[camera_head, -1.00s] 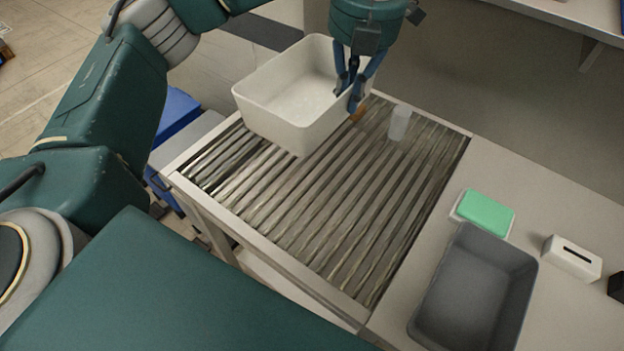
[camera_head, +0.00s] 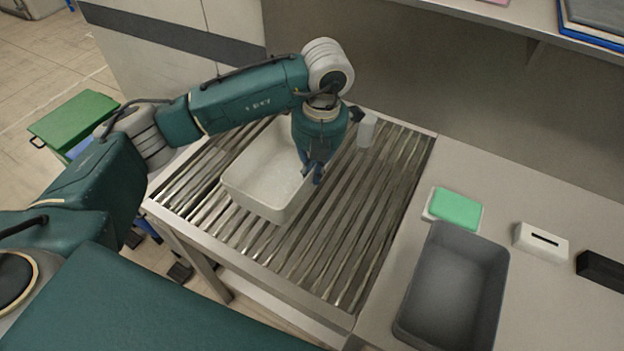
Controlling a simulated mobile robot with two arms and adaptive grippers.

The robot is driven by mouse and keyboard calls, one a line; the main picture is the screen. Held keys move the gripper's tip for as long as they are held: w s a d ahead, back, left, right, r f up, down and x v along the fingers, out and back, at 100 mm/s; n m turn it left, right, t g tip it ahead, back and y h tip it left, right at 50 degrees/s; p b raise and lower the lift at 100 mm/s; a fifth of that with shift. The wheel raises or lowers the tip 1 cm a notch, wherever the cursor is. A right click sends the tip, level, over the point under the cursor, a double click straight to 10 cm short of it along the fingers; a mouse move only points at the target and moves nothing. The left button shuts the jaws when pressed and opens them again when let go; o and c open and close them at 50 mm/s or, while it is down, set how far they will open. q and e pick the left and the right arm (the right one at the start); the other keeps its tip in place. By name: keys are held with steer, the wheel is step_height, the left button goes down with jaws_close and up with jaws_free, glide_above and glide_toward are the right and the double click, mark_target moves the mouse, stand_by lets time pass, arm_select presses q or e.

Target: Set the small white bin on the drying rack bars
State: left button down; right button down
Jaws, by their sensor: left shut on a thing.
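The small white bin (camera_head: 256,198) is upright over the left half of the drying rack bars (camera_head: 330,240). It looks to be on or just above the bars; I cannot tell whether its base touches them. My left gripper (camera_head: 312,178) points down at the bin's right wall and is shut on its rim. The gripper hides part of that wall. The inside of the bin looks empty. My right gripper is not in view.
A translucent cup (camera_head: 366,130) stands at the back of the bars. To the right on the counter are a grey bin (camera_head: 452,290), a green-lidded box (camera_head: 456,208), a white slotted box (camera_head: 540,242) and a black block (camera_head: 602,270). The bars' right half is clear.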

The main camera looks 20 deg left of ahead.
mark_target(311, 188)
arm_select(q)
step_height(311, 188, down, 3)
steer(key=shift+f+p, duration=0.15)
steer(key=shift+p, duration=0.2)
steer(key=shift+f, duration=0.1)
steer(key=c, duration=2.3)
jaws_free()
steer(key=shift+f, duration=0.1)
steer(key=o, duration=0.4)
